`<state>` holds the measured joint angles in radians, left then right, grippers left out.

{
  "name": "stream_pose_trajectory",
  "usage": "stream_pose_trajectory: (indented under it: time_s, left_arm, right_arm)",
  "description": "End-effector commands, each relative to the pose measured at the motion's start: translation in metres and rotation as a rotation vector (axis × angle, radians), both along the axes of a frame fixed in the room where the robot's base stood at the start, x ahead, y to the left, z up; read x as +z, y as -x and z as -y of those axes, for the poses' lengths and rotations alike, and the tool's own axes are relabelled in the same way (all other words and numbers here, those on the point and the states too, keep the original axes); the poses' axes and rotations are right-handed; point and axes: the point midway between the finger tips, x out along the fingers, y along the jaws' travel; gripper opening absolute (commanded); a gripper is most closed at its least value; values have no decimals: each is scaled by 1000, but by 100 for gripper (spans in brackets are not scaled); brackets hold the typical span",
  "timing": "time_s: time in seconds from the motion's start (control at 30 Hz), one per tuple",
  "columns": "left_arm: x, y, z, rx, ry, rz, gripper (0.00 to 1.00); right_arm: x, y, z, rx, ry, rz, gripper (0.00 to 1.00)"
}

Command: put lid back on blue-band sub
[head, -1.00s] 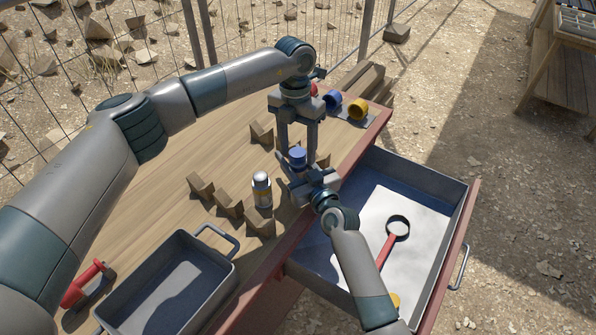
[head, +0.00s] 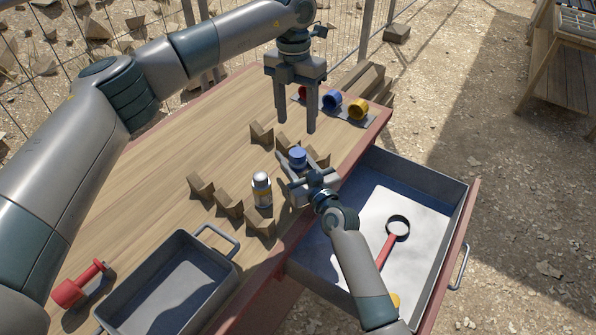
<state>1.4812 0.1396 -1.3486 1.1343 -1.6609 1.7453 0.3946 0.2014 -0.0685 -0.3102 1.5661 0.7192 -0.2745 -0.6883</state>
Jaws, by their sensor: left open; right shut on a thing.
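A small upright thing with a blue top (head: 298,154) stands among brown notched blocks near the table's right edge. I take it for the blue-band sub; its lower body and any blue band are hidden by my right gripper. My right gripper (head: 300,168) is shut on it from the front. The blue top looks seated on it, but I cannot tell how tightly. My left gripper (head: 296,125) is open and empty, above and behind the blue top, fingers pointing down.
Brown notched blocks (head: 229,204) surround the spot. A grey tray (head: 218,284) and a red tool (head: 80,286) lie at front left. The open drawer (head: 452,200) holds a magnifier (head: 398,228).

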Motion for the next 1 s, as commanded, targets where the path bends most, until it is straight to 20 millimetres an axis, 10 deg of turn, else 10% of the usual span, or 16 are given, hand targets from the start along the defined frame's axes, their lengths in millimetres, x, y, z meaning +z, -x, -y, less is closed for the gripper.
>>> stream_pose_trajectory:
  time_s: [0.57,0.6,0.67,1.0]
  left_arm:
    - [25,-2,0,0,0,0,55]
    - [25,-2,0,0,0,0,55]
    - [25,-2,0,0,0,0,55]
    - [24,-2,0,0,1,-1,55]
  right_arm:
    - [-1,0,0,0,0,-1,0]
    - [-1,0,0,0,0,-1,46]
    - [-1,0,0,0,0,-1,58]
    - [0,1,1,-1,0,0,58]
